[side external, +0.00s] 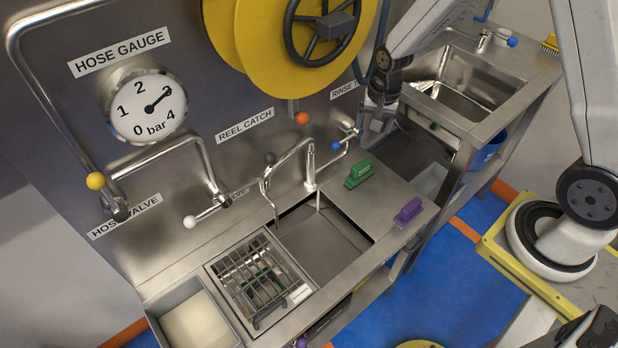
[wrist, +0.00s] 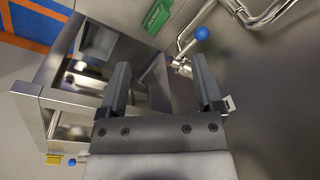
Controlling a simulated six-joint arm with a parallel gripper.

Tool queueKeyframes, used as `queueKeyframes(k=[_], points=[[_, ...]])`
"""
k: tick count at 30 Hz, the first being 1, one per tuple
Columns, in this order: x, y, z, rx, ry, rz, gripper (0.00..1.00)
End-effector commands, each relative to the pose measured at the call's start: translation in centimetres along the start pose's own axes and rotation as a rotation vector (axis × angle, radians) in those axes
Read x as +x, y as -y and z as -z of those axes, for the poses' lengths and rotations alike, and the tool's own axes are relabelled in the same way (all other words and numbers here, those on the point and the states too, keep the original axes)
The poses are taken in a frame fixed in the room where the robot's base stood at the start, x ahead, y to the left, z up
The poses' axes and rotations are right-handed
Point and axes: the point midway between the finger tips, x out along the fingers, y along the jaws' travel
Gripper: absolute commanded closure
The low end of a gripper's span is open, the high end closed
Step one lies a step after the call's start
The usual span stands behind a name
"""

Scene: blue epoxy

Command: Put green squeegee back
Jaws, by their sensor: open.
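A green block-shaped tool, which looks like the green squeegee (side external: 360,173), lies on the steel counter to the right of the open sink basin. It also shows at the top edge of the wrist view (wrist: 157,16), partly cut off. My gripper (side external: 374,122) is up near the back wall by the blue-knobbed tap, beyond the squeegee and apart from it. In the wrist view my gripper (wrist: 163,75) has its two fingers spread with nothing between them.
A similar purple tool (side external: 408,211) lies near the counter's front edge. A wire rack (side external: 258,282) sits left of the basin (side external: 315,240). The blue-knobbed tap (wrist: 201,33) is close to my right finger. Another sink (side external: 460,85) stands at the back right.

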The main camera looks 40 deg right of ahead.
Motion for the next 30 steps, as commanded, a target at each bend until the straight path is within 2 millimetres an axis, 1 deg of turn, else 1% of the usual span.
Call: queueKeyframes(k=[1,3,9,12,18,21,24,30], points=[[-1.2,-0.1,-0.9,-0.063,-0.009,0.009,0.16],[-2.4,-0.5,-2.1,-0.153,-0.018,0.018,0.16],[-5.5,-2.0,-5.6,-0.413,-0.051,0.041,0.16],[-6.7,-2.9,-7.4,-0.542,-0.068,0.050,0.16],[-8.2,-4.5,-10.2,-0.744,-0.097,0.061,0.16],[-8.5,-5.1,-11.0,-0.802,-0.105,0.063,0.16],[-8.7,-5.3,-11.4,-0.833,-0.110,0.065,0.16],[-8.7,-5.4,-11.5,-0.841,-0.111,0.064,0.16]])
